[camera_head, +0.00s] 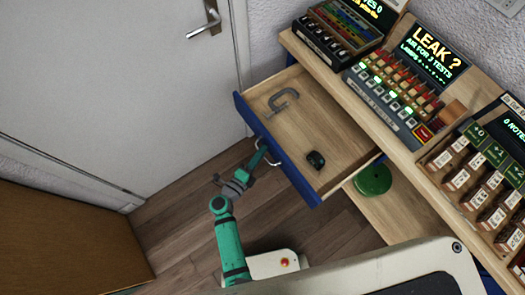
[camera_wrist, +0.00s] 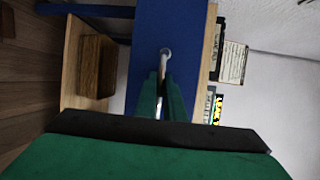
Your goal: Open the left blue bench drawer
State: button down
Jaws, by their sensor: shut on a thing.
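The left blue bench drawer (camera_head: 281,160) is pulled well out from under the bench in the head view. Its blue front also fills the upper middle of the wrist view (camera_wrist: 170,25). A pale curved handle (camera_head: 270,160) is on the front; part of it shows between my fingers in the wrist view (camera_wrist: 164,62). My gripper (camera_head: 256,160) is shut on the handle. Inside the drawer lie a grey C-shaped clamp (camera_head: 284,100) and a small dark round object (camera_head: 316,159), with bare wood around them.
A green round object (camera_head: 373,178) sits on a lower shelf right of the drawer. The bench top holds lit test panels (camera_head: 395,92). A white door (camera_head: 110,90) stands left, and a brown panel (camera_head: 70,240) lower left. Wooden floor (camera_head: 180,220) is clear around my arm.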

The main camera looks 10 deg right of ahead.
jog(key=c, duration=2.1)
grip_release()
jog(key=v, duration=1)
jog(key=shift+s+a, duration=0.3)
jog(key=s+r+n+t+y, duration=0.1)
jog(key=s+r+n+y, duration=0.3)
jog(key=n, duration=0.5)
jog(key=s+r+n+t+y, duration=0.1)
jog(key=s+r+n+y, duration=0.3)
jog(key=s+r+n, duration=0.4)
jog(key=s+r+n+t+y, duration=0.1)
jog(key=s+r+n+y, duration=0.2)
jog(key=s+r+n, duration=0.3)
jog(key=shift+s+r+n+y, duration=0.1)
jog(key=shift+r+n+y, duration=0.1)
jog(key=shift+n, duration=0.95)
jog(key=shift+s+r+n+y, duration=0.1)
jog(key=shift+n+y, duration=0.1)
jog(key=shift+n, duration=0.95)
